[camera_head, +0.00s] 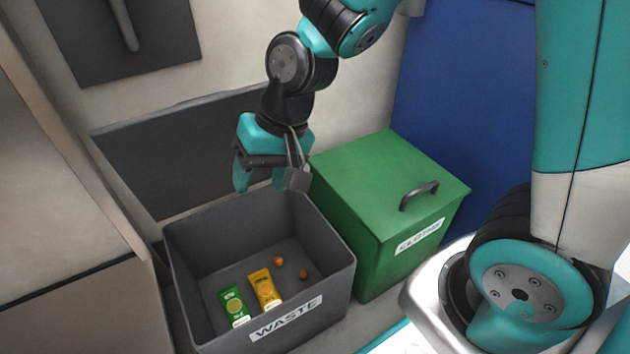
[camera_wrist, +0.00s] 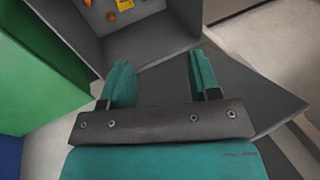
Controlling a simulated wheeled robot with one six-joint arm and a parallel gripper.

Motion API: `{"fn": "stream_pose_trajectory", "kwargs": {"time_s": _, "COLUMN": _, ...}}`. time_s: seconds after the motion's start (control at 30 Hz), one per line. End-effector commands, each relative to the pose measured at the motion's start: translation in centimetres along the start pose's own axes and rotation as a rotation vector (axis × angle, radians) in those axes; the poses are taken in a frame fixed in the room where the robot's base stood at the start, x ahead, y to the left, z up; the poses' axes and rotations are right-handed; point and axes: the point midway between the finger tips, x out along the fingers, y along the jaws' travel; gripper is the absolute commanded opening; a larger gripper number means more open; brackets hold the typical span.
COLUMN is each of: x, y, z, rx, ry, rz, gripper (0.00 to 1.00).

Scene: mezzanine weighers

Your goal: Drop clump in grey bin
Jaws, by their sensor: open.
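The grey bin (camera_head: 330,243), labelled WASTE, stands open with its dark lid tipped back against the wall. Inside on its floor lie two small orange-brown lumps (camera_head: 278,261) (camera_head: 303,274); I cannot tell whether either is the clump. My gripper (camera_head: 260,180) is over the bin's back rim, pointing down. Its fingers are apart with nothing between them, as the wrist view (camera_wrist: 160,68) also shows. The wrist view shows the bin's inner wall (camera_wrist: 150,38) and lumps (camera_wrist: 111,16) near the top edge.
A green packet (camera_head: 234,305) and a yellow packet (camera_head: 264,288) lie in the grey bin. A closed green bin (camera_head: 375,175) with a dark handle stands close on its right. A blue panel (camera_head: 450,90) is behind. A beige wall edge (camera_head: 85,160) borders the left.

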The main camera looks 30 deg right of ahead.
Motion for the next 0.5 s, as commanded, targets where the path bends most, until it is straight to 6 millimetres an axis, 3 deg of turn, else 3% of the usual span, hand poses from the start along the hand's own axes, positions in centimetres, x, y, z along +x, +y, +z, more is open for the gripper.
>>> {"fn": "stream_pose_trajectory", "kwargs": {"time_s": 0.03, "x": -2.4, "y": -0.8, "z": 1.9, "rx": -0.106, "ry": -0.006, "rz": -0.009, "gripper": 0.56}}
{"fn": "stream_pose_trajectory", "kwargs": {"time_s": 0.1, "x": -4.9, "y": -1.5, "z": 4.7, "rx": -0.253, "ry": -0.032, "rz": -0.015, "gripper": 0.56}}
{"fn": "stream_pose_trajectory", "kwargs": {"time_s": 0.2, "x": -7.4, "y": -1.8, "z": 8.2, "rx": -0.433, "ry": -0.061, "rz": -0.019, "gripper": 0.56}}
{"fn": "stream_pose_trajectory", "kwargs": {"time_s": 0.33, "x": -9.2, "y": -1.7, "z": 11.2, "rx": -0.585, "ry": -0.087, "rz": -0.02, "gripper": 0.56}}
{"fn": "stream_pose_trajectory", "kwargs": {"time_s": 0.5, "x": -9.8, "y": -1.4, "z": 12.5, "rx": -0.65, "ry": -0.101, "rz": -0.019, "gripper": 0.56}}
